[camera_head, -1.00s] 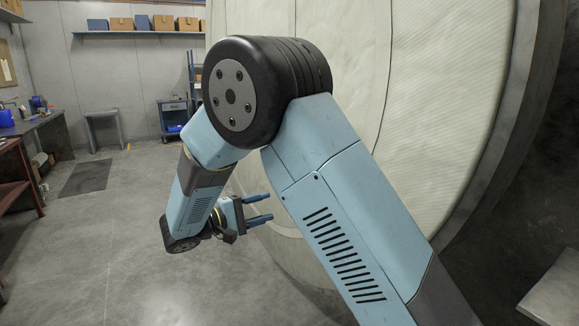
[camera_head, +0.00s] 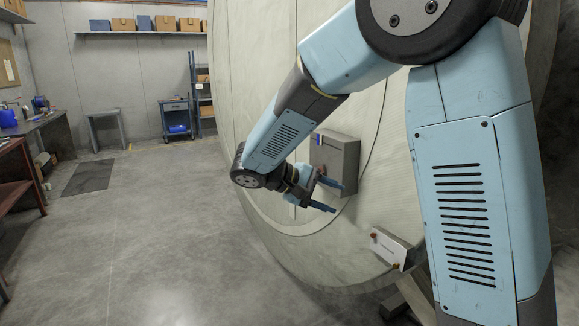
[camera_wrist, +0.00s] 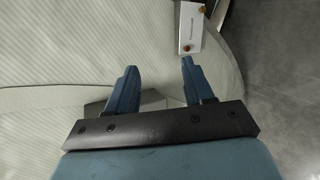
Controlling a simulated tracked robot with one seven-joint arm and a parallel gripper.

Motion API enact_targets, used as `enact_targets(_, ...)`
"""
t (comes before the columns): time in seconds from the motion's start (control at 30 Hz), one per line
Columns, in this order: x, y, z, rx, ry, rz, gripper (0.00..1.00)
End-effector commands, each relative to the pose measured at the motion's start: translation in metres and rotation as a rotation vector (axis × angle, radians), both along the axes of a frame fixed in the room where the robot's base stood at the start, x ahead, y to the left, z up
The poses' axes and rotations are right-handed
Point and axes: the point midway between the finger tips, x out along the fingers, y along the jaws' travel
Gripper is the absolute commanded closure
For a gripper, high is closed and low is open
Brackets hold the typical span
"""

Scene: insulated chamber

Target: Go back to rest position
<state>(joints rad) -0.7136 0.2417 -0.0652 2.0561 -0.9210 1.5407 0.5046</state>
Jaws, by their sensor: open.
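My gripper (camera_head: 340,197) is open, with two blue fingers pointing right, in front of the large pale round chamber wall (camera_head: 260,120). In the head view its fingers overlap the lower part of a grey box (camera_head: 342,160) on that wall; I cannot tell whether they touch it. In the wrist view my gripper (camera_wrist: 155,80) has its fingers well apart with nothing between them. My arm is bent, its upper part filling the right of the head view.
A small white panel (camera_head: 391,247) with red-brown knobs is on the chamber at lower right; it also shows in the wrist view (camera_wrist: 191,27). Workbenches (camera_head: 40,125) stand at the left. A blue cart (camera_head: 177,118) and shelving are at the back.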

Motion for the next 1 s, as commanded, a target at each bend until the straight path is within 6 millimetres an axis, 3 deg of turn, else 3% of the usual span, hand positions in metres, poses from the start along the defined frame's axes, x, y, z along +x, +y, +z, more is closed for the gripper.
enact_targets(0.1, -0.018, -0.033, 0.01, 0.117, 0.02, -0.056, 0.48)
enact_targets(0.4, -0.069, -0.091, 0.025, 0.415, 0.025, -0.156, 0.48)
enact_targets(0.7, -0.123, -0.123, 0.036, 0.702, -0.051, -0.212, 0.48)
enact_targets(1.0, -0.171, -0.138, 0.046, 0.955, -0.204, -0.228, 0.48)
